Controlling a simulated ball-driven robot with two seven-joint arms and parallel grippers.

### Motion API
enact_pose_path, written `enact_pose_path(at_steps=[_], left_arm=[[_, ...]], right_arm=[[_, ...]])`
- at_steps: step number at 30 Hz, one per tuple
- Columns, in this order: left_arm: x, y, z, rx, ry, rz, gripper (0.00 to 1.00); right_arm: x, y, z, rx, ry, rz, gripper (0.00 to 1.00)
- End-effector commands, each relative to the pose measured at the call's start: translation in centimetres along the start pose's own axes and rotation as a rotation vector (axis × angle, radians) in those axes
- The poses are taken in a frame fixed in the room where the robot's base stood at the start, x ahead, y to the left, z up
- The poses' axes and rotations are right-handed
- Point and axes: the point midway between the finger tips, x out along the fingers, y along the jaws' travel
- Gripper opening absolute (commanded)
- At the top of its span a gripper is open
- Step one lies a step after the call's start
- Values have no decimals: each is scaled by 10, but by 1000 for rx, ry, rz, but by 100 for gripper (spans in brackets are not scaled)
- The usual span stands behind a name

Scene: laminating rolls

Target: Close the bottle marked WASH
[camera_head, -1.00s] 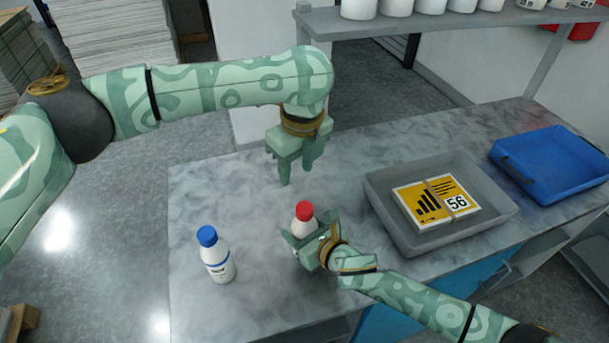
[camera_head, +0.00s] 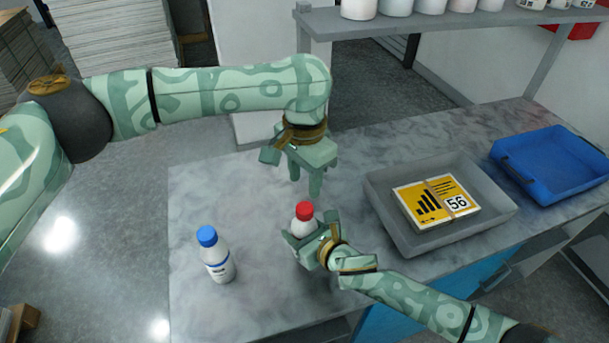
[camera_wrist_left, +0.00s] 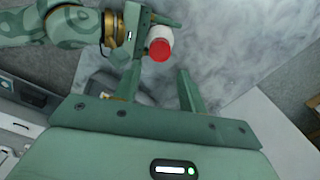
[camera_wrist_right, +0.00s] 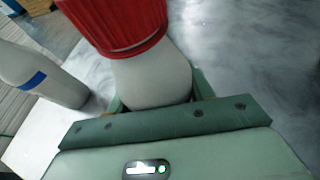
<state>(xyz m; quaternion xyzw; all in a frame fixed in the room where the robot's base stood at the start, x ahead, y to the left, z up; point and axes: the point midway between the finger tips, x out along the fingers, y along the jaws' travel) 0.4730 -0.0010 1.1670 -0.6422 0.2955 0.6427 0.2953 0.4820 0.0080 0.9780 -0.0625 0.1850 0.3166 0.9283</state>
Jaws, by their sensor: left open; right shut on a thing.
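A white bottle (camera_head: 301,229) with a red cap (camera_head: 304,210) stands upright on the table; its label is hidden. My right gripper (camera_head: 310,241) is shut around its body. In the right wrist view the red cap (camera_wrist_right: 115,22) sits on top of the white body (camera_wrist_right: 152,78); I cannot tell how tight it is. My left gripper (camera_head: 305,184) is open and empty, pointing down above the table, behind and above the red cap. The left wrist view shows the red cap (camera_wrist_left: 160,50) beyond its open fingers. No WASH lettering is readable.
A blue-capped white bottle (camera_head: 217,262) with an unreadable label stands to the left. A grey tray (camera_head: 400,232) with a yellow pack (camera_head: 425,204) is to the right, and a blue bin (camera_head: 515,178) beyond it. The marble-patterned table (camera_head: 215,192) is clear at the back left.

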Motion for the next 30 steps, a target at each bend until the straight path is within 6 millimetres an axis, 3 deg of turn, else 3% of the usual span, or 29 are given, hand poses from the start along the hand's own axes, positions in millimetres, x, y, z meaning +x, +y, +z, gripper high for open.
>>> enact_pose_path(at_steps=[5, 18, 30], left_arm=[[11, 0, 0, 0, -2, 0, 41], [72, 0, 0, 0, -1, 0, 41], [80, 0, 0, 2, 0, 0, 41]], right_arm=[[0, 0, -1, 1, 2, 0, 0], [0, 0, -1, 1, 2, 0, 0], [0, 0, -1, 1, 2, 0, 0]])
